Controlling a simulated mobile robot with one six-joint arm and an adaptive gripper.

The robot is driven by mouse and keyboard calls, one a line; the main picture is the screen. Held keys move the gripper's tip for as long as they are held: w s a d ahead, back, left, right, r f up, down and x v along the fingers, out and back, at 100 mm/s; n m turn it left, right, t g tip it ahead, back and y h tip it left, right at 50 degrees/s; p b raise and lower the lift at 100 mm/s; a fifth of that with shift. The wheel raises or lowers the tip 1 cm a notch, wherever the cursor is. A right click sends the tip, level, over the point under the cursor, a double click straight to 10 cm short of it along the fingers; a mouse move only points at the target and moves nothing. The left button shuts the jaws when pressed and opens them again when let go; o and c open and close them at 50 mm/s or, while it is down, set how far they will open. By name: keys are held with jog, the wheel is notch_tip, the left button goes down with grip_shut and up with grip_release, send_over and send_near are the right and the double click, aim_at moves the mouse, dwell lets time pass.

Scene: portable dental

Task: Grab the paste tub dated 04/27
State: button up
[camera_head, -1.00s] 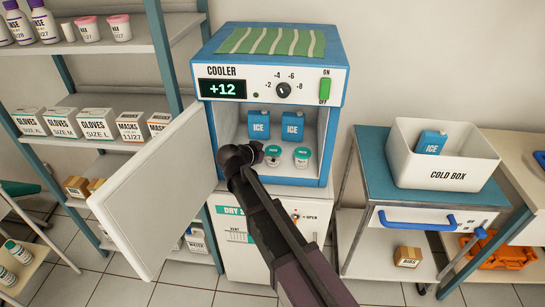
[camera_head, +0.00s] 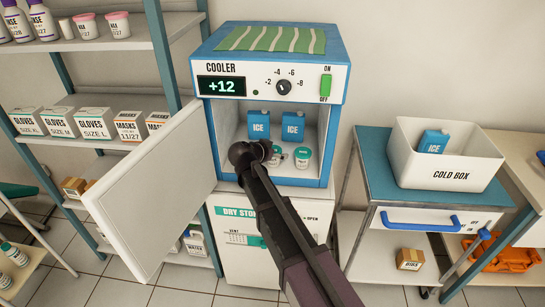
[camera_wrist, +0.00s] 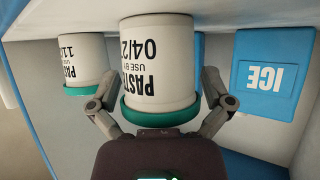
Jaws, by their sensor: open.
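Two white paste tubs with green lids stand in the open cooler (camera_head: 225,123). The wrist view is upside down. In it, one tub (camera_wrist: 158,60) reads "PASTE USE BY 04/2", with the last digit hidden by the curve. It is between the two fingers of my gripper (camera_wrist: 162,104), which is open around it near the lid. In the head view this appears to be the left tub (camera_head: 275,151), partly hidden by my arm. The other tub (camera_head: 302,157) is just right of it; in the wrist view (camera_wrist: 80,62) its date starts "11", the rest hidden.
Two blue ice packs (camera_head: 258,124) stand behind the tubs. The cooler's door (camera_head: 150,190) hangs open at the left. The cooler walls are close around my gripper. A cold box (camera_head: 450,175) with an ice pack stands on the right cart.

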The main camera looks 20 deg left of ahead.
aim_at(276, 147)
jog(key=c, duration=1)
jog(key=shift+o, duration=0.2)
jog(key=shift+r, duration=0.2)
notch_tip(276, 147, up, 4)
jog(key=p, duration=0.4)
jog(key=shift+f, duration=0.2)
jog(key=s+a+r+p, duration=0.1)
jog(key=s+a, duration=0.1)
jog(key=s, duration=1.4)
jog(key=shift+a, duration=0.35)
jog(key=shift+w, duration=0.1)
